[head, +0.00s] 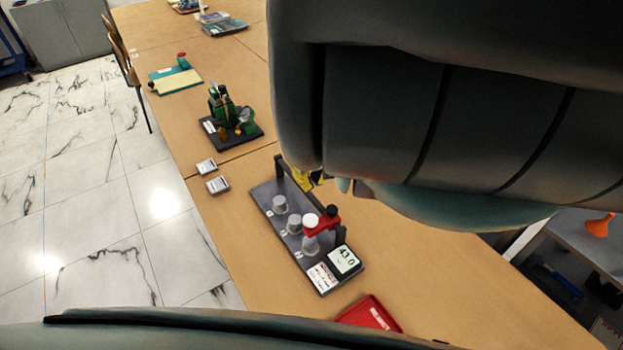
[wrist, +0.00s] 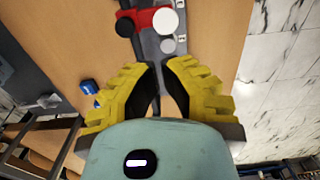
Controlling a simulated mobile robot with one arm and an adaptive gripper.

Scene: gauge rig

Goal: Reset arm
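The gauge rig (head: 264,192) is a dark base on the wooden table, with several grey cylindrical pieces, a red bracket (head: 322,227) and a display (head: 344,260) reading 43.0. One grey piece (head: 311,243) is beside the red bracket. In the wrist view the red bracket (wrist: 147,20) and a white round top (wrist: 165,22) show ahead of my fingertips. My gripper (wrist: 162,66) has yellow fingers with a narrow gap between the tips and nothing visible held. In the head view only a bit of yellow shows behind my arm, beside the rig.
Two small white-topped boxes (head: 217,185) lie left of the rig. A dark tray with green items (head: 232,127) and a teal-and-yellow pad (head: 176,80) are farther back. A red tray (head: 369,314) is at the near edge. My arm hides much of the table's right side.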

